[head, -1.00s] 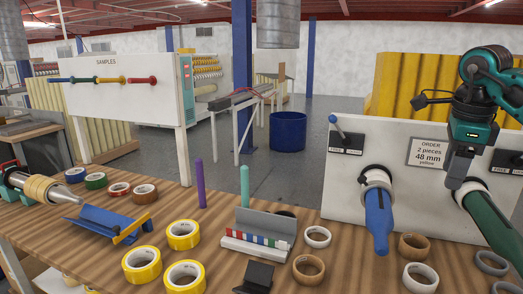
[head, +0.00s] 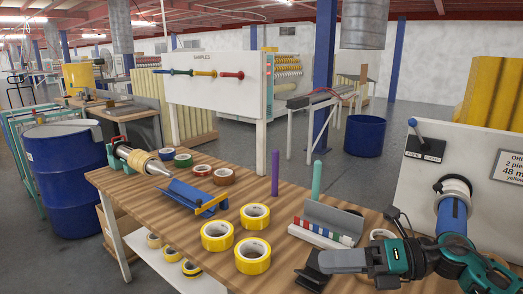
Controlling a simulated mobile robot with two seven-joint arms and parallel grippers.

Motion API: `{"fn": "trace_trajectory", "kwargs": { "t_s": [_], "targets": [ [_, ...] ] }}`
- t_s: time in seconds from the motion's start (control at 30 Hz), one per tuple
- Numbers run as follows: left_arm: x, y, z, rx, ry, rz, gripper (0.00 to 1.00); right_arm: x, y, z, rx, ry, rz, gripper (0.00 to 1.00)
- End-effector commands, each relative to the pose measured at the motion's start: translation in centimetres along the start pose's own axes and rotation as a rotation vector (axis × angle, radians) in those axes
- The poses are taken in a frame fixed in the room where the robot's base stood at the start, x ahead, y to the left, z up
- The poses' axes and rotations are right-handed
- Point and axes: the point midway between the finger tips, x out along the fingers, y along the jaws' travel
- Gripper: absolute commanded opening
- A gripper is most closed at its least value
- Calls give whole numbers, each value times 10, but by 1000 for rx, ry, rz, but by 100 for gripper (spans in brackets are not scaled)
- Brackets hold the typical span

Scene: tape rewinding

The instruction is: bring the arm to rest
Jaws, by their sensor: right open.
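My right gripper (head: 328,262) is low at the front right, pointing left over the table (head: 215,280). Its teal and grey arm comes in from the lower right and covers part of the table's right end. The gripper holds nothing that I can see; its fingertips lie in front of or close by a small black stand (head: 310,277), and I cannot tell whether they touch. My left gripper is not in view.
Yellow tape rolls (head: 217,236) stand left of the gripper. A rack with coloured strips (head: 320,235), a purple peg (head: 275,172) and a teal peg (head: 316,180) are behind it. A white board with a blue-sleeved spindle (head: 452,215) stands at right.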

Motion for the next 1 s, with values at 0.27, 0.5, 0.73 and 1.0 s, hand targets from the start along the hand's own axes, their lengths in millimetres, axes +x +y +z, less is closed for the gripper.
{"fn": "trace_trajectory", "kwargs": {
  "t_s": [0.27,0.5,0.73,1.0],
  "targets": [
    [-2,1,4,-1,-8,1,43,27,-36,-28,847,-631,274,52],
    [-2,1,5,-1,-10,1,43,5,-119,-136,1685,-1143,275,52],
    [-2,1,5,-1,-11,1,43,-2,-146,-243,2175,-1411,188,52],
    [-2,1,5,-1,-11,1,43,-2,-147,-272,2299,-1474,159,52]
  ]
}}
